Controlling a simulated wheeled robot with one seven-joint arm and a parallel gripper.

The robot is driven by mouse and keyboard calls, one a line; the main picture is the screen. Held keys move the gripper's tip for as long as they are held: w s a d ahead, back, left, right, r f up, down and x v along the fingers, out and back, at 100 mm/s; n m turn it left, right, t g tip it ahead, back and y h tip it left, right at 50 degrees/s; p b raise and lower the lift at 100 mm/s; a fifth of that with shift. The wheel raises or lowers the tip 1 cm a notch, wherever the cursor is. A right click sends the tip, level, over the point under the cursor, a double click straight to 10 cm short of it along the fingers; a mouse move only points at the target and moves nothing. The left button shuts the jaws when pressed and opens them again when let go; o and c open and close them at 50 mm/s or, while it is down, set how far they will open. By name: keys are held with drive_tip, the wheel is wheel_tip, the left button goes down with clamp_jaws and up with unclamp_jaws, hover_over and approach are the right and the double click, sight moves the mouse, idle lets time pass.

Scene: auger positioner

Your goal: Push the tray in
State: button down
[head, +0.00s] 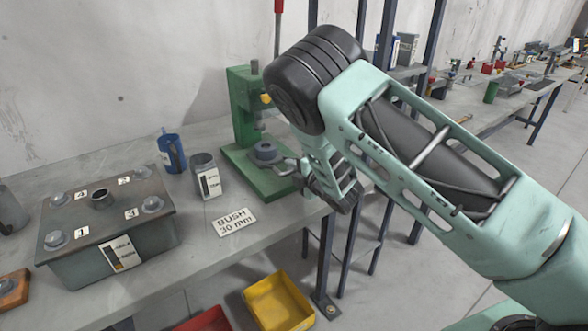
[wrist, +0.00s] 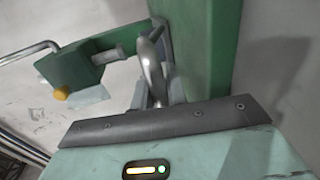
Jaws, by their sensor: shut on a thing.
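A green press (head: 243,110) stands on the bench. Its flat green tray (head: 262,180) lies at the base and carries a grey ring-shaped bush (head: 265,152). My gripper (head: 287,168) is at the right front edge of the tray, shut on what looks like its handle; the exact contact is mostly hidden by my wrist. In the wrist view, grey curved metal (wrist: 153,65) shows ahead of my gripper, beside the green press column (wrist: 209,50). The press head with a yellow knob (wrist: 61,93) shows at the left.
A "BUSH 30 mm" card (head: 233,221) lies near the bench edge. A bolted metal box (head: 105,225) sits farther left. Yellow (head: 278,303) and red bins are below.

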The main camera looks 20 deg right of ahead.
drive_tip(key=b+x, duration=0.1)
drive_tip(key=x, duration=0.2)
drive_tip(key=shift+r, duration=0.1)
drive_tip(key=shift+w+a+r+b, duration=0.1)
drive_tip(key=shift+w+a+b, duration=0.05)
drive_tip(key=shift+w+b, duration=0.2)
drive_tip(key=shift+r, duration=0.2)
drive_tip(key=c, duration=1.4)
unclamp_jaws()
drive_tip(key=shift+w+f, duration=0.1)
drive_tip(key=shift+w, duration=0.05)
drive_tip(key=b+v, duration=0.3)
drive_tip(key=v, duration=1.4)
drive_tip(key=shift+s, duration=0.25)
